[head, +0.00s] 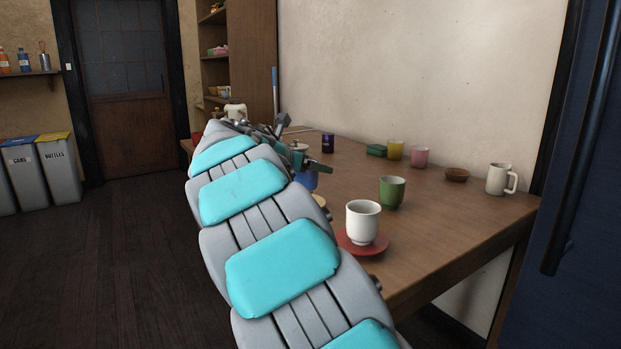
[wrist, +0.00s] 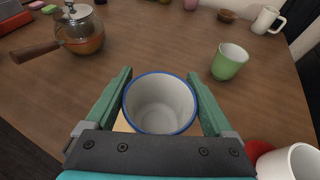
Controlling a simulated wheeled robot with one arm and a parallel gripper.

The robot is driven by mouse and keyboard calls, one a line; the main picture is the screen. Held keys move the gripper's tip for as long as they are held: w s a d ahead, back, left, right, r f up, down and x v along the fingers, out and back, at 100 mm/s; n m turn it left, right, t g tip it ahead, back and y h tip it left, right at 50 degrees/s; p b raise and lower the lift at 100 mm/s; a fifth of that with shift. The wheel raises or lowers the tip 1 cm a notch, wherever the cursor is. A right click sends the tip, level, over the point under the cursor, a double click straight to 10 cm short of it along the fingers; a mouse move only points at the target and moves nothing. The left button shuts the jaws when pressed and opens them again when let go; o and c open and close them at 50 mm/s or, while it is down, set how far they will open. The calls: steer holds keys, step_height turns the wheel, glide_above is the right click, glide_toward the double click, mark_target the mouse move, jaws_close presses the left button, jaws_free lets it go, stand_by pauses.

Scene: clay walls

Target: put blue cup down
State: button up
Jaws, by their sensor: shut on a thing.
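The blue cup shows its blue rim and white, empty inside in the wrist view (wrist: 160,104). It is upright between the green fingers of my gripper (wrist: 159,74), which is shut on it. In the head view only a part of the blue cup (head: 307,180) shows beside my arm, which hides the rest. A pale wooden round piece (head: 319,200) lies just below the cup; its edge also shows under the cup in the wrist view (wrist: 122,125). I cannot tell whether the cup touches it.
On the wooden table (head: 440,215), a white cup (head: 363,220) stands on a red saucer (head: 349,245) near the front. A green cup (head: 392,192) is behind it. A glass pot with wooden handle (wrist: 82,38) stands left of the gripper. More cups and a white mug (head: 497,180) stand farther back.

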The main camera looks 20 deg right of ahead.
steer(key=w, duration=0.1)
steer(key=w+d, duration=0.1)
steer(key=w, duration=0.1)
steer(key=shift+w+d+f, duration=0.1)
steer(key=shift+f, duration=0.1)
steer(key=shift+f+b, duration=0.45)
steer(key=shift+f, duration=1.3)
steer(key=o, duration=1.2)
steer(key=shift+f, duration=0.1)
steer(key=v, duration=1.2)
steer(key=shift+p, duration=0.45)
